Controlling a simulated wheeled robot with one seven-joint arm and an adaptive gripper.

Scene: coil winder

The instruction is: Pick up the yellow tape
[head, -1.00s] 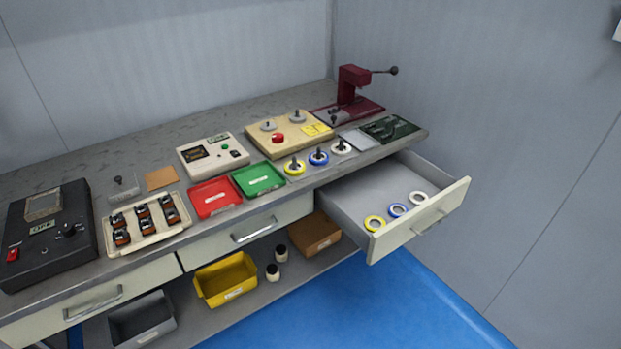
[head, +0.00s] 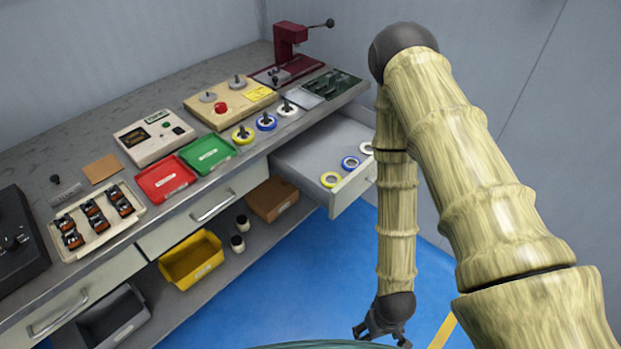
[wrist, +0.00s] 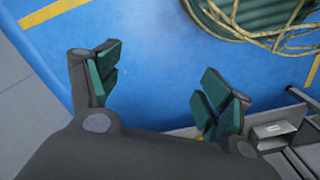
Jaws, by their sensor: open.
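My gripper (head: 383,335) hangs low over the blue floor, below and right of the drawer, apart from the tape. In the wrist view my gripper (wrist: 157,85) is open with nothing between its green-padded fingers, and no tape shows there.
The bench holds a red tray (head: 165,178), a green tray (head: 208,153) and a maroon press (head: 290,45). A yellow bin (head: 192,260) and a brown box (head: 272,199) stand on the shelf below. Blue floor is clear before the drawer.

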